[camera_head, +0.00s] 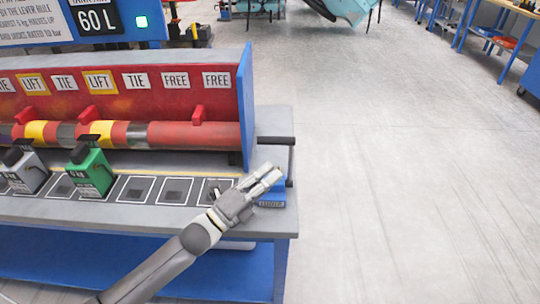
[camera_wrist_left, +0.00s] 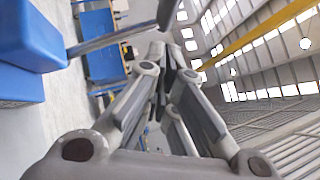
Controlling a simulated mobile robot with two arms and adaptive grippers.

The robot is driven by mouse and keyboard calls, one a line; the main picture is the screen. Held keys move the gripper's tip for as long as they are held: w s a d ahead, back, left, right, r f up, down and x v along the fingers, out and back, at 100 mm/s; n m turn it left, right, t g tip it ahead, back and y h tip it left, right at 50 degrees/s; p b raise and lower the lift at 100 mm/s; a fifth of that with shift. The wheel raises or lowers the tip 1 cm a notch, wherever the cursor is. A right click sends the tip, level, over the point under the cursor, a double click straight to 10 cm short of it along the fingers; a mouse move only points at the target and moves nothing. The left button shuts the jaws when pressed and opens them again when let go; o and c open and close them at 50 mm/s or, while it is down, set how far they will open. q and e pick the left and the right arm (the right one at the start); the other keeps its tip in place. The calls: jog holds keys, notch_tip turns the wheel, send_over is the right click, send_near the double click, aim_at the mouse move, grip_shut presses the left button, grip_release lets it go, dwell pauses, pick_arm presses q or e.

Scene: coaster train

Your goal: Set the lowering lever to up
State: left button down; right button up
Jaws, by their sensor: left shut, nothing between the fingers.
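The lowering lever stands at the right end of the bench. Its blue base (camera_head: 272,204) has a small label too blurred to read for certain. A rod rises from the base to a dark crossbar handle (camera_head: 276,140), which is up above the bench top. In the left wrist view the blue base (camera_wrist_left: 28,45), the grey rod (camera_wrist_left: 110,38) and the dark handle (camera_wrist_left: 168,12) show at upper left. My left gripper (camera_head: 270,176) is shut and empty, over the base and beside the rod, below the handle. Its fingertips (camera_wrist_left: 166,62) look close to the rod; contact cannot be told.
A green block (camera_head: 90,172) and a grey block (camera_head: 24,172) stand in a row of marked slots (camera_head: 174,191) on the bench. A red panel (camera_head: 150,90) with TIE, LIFT and FREE labels stands behind a striped roller (camera_head: 190,135). The floor at right is clear.

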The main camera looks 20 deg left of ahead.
pick_arm(q)
jog(key=w, duration=0.1)
jog(key=w+r, duration=0.1)
jog(key=w+p, duration=0.1)
jog(key=w, duration=0.1)
jog(key=shift+a+r, duration=0.35)
pick_arm(e)
jog(key=shift+s+d+r, duration=0.1)
jog(key=shift+d+r, duration=0.25)
jog(key=shift+r, duration=0.2)
jog(key=shift+r, duration=0.15)
pick_arm(q)
jog(key=w, duration=0.1)
jog(key=w+a+n+p, duration=0.1)
jog(key=shift+w+r+g+y, duration=0.15)
jog(key=shift+w+g+y, duration=0.15)
jog(key=shift+w+y, duration=0.1)
pick_arm(e)
jog(key=shift+a+r, duration=0.35)
jog(key=shift+r, duration=0.15)
